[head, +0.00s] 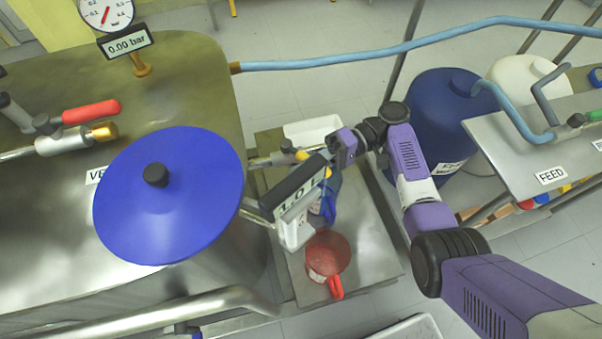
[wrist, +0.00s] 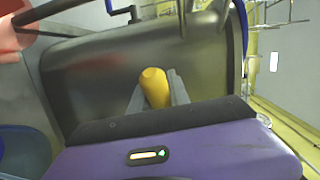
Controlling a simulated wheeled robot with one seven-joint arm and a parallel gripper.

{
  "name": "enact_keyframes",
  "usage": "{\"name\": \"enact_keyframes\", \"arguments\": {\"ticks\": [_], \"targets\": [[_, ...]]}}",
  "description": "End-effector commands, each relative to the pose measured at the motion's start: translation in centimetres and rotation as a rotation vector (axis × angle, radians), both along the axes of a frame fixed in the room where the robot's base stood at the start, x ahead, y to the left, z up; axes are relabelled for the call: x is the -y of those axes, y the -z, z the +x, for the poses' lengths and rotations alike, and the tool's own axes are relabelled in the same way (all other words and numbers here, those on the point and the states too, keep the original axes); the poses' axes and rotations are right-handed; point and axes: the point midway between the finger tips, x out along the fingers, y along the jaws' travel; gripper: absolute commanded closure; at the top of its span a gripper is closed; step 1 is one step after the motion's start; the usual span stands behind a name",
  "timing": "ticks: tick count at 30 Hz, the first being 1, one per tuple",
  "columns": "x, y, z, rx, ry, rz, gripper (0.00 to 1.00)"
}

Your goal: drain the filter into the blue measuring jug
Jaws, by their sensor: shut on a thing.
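My gripper (head: 306,156) is shut on a yellow valve handle (wrist: 153,84), which sits between its two fingers in the wrist view. In the head view the handle is on the steel pipe low at the filter's right side, partly hidden by my gripper. The filter is a steel vessel (head: 225,245) with a round blue lid (head: 190,185). The blue measuring jug (head: 329,203) stands on the low bench below the valve, partly hidden by a dark display. Whether it is exactly under the outlet, or holds liquid, I cannot tell.
A red jug (head: 328,255) stands on the low steel bench (head: 370,235) in front of the blue one. A gauge display (head: 126,43) reads 0.00 bar. A red-handled valve (head: 90,112) is at left. A blue drum (head: 437,120) and a FEED table (head: 535,150) are at right.

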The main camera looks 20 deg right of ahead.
Motion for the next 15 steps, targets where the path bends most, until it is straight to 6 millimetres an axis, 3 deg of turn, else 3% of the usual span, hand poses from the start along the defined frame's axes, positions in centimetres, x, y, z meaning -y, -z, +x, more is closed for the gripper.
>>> {"name": "enact_keyframes", "arguments": {"ticks": [15], "targets": [[0.27, 0.13, -0.01, -0.003, -0.031, 0.000, 1.00]]}}
